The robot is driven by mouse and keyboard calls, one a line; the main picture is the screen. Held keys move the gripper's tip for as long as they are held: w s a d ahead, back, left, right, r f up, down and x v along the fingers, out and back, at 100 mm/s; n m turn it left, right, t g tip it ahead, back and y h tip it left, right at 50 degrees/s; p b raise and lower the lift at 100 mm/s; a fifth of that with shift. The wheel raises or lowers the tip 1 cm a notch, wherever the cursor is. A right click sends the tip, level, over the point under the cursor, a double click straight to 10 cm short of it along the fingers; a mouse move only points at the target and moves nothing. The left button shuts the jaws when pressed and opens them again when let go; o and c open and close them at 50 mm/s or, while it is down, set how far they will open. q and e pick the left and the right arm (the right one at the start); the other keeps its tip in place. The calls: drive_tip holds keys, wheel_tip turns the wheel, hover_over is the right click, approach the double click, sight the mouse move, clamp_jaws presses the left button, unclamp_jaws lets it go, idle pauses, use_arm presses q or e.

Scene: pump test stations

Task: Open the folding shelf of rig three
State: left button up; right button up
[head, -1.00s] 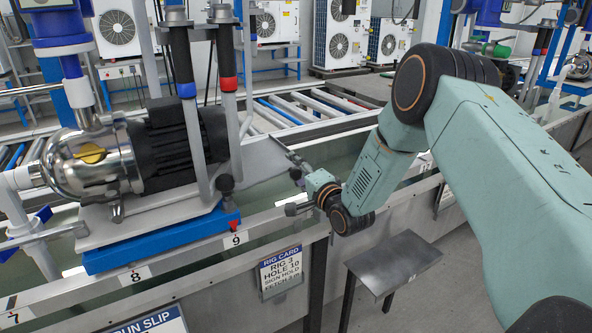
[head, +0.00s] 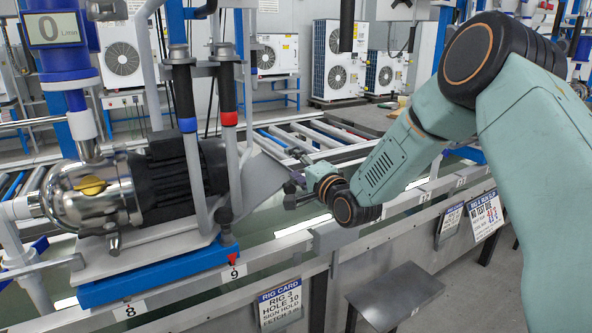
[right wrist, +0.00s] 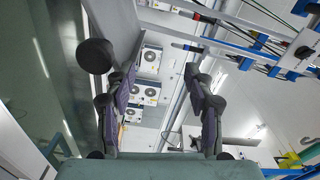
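The pump (head: 90,190) of the station stands on a blue base (head: 160,272). Beside it a thin grey sloping plate (head: 262,178) reaches toward my right gripper (head: 297,180). I cannot tell for certain that this plate is the folding shelf. My right gripper is at the plate's far right end; contact cannot be made out. In the right wrist view the fingers (right wrist: 160,105) are well apart with nothing held between them, and a grey panel (right wrist: 112,25) lies beyond the left finger. My left gripper is not in view.
A flat grey plate on dark legs (head: 395,297) stands low in front of the bench. The bench rail (head: 205,290) carries number labels. More cards (head: 484,215) hang at the right. A roller conveyor (head: 310,135) runs behind. Floor at the lower right is clear.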

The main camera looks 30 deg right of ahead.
drive_tip(key=shift+r, duration=0.1)
drive_tip(key=s+p, duration=0.5)
drive_tip(key=s, duration=0.4)
drive_tip(key=shift+d, duration=0.15)
idle(0.7)
idle(0.6)
drive_tip(key=s+a+f+n+g, duration=0.5)
drive_tip(key=s+f, duration=0.3)
drive_tip(key=f, duration=0.2)
drive_tip(key=s+a+f+n+g, duration=0.45)
drive_tip(key=s+f, duration=0.25)
drive_tip(key=f, duration=0.4)
drive_tip(key=s+a+f+n+g, duration=0.1)
drive_tip(key=s+f+g, duration=0.3)
drive_tip(key=s, duration=0.8)
drive_tip(key=s+a+f+n+g, duration=0.2)
drive_tip(key=s+f+n+g, duration=0.2)
drive_tip(key=s, duration=0.9)
drive_tip(key=shift+a+f+h, duration=0.15)
drive_tip(key=shift+f+h, duration=0.15)
drive_tip(key=shift+f, duration=0.55)
